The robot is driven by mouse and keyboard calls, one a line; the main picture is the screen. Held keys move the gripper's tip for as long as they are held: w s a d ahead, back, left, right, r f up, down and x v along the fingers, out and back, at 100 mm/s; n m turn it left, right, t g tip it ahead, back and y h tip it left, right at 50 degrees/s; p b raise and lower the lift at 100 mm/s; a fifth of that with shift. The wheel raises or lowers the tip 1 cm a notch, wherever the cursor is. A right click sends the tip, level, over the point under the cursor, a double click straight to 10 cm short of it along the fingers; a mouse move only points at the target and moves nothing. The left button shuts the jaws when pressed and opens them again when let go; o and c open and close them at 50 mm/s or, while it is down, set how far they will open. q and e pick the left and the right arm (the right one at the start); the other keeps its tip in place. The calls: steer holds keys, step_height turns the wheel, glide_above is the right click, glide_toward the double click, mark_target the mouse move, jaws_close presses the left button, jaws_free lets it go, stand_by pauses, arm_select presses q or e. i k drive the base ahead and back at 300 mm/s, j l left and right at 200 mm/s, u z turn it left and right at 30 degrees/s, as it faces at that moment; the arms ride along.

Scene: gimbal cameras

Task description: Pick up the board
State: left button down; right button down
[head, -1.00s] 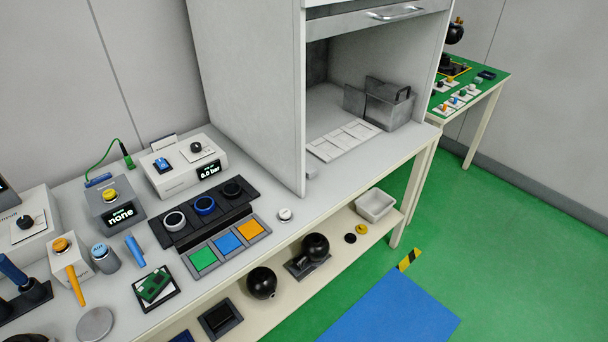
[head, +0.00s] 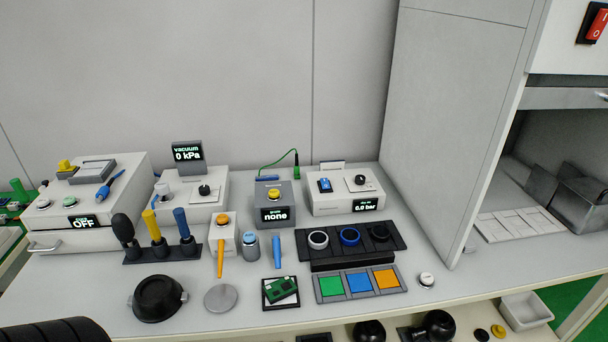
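The board (head: 278,289) is a small green circuit board with a white patch. It lies slightly askew in a shallow black-rimmed tray (head: 282,305) near the front edge of the bench. Nothing covers it in the head view. Neither of my grippers is in view. A dark ribbed shape (head: 52,332) shows at the bottom left corner; I cannot tell what it is.
Left of the tray are a grey disc (head: 221,298) and a black pot (head: 157,298). Right of it are green, blue and orange pads (head: 359,283).

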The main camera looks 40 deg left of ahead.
mark_target(282, 288)
steer(key=u, duration=1.35)
